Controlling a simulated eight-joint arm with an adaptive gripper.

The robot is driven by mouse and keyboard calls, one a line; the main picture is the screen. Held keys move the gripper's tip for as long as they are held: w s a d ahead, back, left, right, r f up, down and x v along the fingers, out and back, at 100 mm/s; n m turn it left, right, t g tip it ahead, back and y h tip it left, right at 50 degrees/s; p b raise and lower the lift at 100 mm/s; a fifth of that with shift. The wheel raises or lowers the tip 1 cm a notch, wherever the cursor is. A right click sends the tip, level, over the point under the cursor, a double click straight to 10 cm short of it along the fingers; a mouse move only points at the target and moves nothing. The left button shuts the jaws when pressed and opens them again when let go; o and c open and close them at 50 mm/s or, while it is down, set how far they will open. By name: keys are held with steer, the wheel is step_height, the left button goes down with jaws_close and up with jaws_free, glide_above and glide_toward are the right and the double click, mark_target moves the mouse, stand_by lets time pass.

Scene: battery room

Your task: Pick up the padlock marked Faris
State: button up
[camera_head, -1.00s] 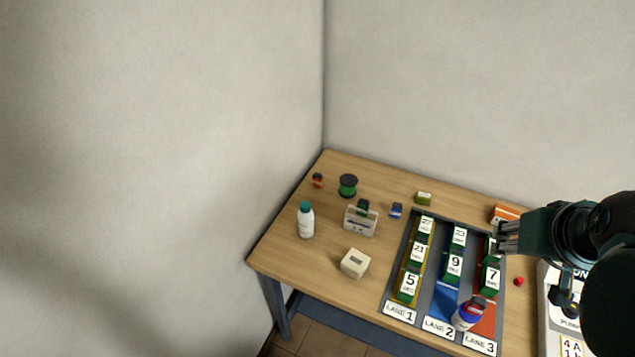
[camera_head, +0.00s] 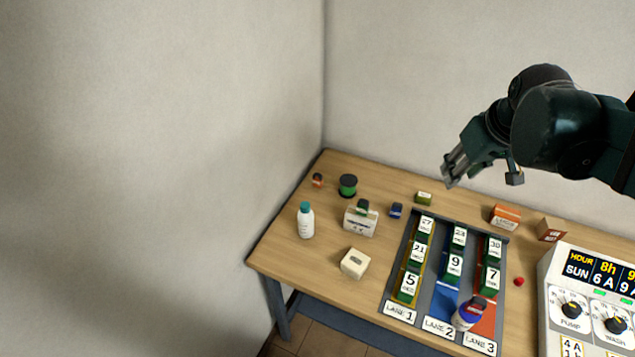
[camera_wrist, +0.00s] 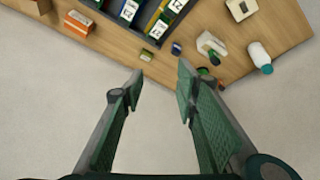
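No marking reading Faris is legible, and I cannot tell for sure which thing is the padlock. A small blue object (camera_head: 396,210) lies on the table behind the lanes, and it also shows in the wrist view (camera_wrist: 176,47). A small orange object with a dark top (camera_head: 318,180) sits near the back left corner. Both are too small to read. My gripper (camera_head: 450,172) is above the back edge of the table, near the wall. In the wrist view my gripper (camera_wrist: 159,78) has its fingers apart with nothing between them.
A lane tray (camera_head: 400,313) with numbered green blocks fills the middle right. A white bottle (camera_head: 306,222), green spool (camera_head: 348,186), clear holder (camera_head: 361,221) and cream box (camera_head: 355,263) stand left.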

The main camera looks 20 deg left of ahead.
steer(key=w+a+f+n+g, duration=0.1)
steer(key=w+a+f+n, duration=0.25)
steer(key=w+a, duration=0.6)
steer(key=n+g, duration=0.3)
steer(key=n, duration=0.4)
glide_above(319, 175)
steer(key=d, duration=0.1)
step_height(319, 175, down, 24)
steer(key=shift+w, duration=0.1)
steer(key=shift+a+f+n+g, duration=0.25)
steer(key=shift+f+g, duration=0.05)
steer(key=shift+f, duration=0.05)
steer(key=shift+a+f, duration=0.2)
steer(key=shift+f, duration=1.05)
steer(key=shift+f, duration=0.2)
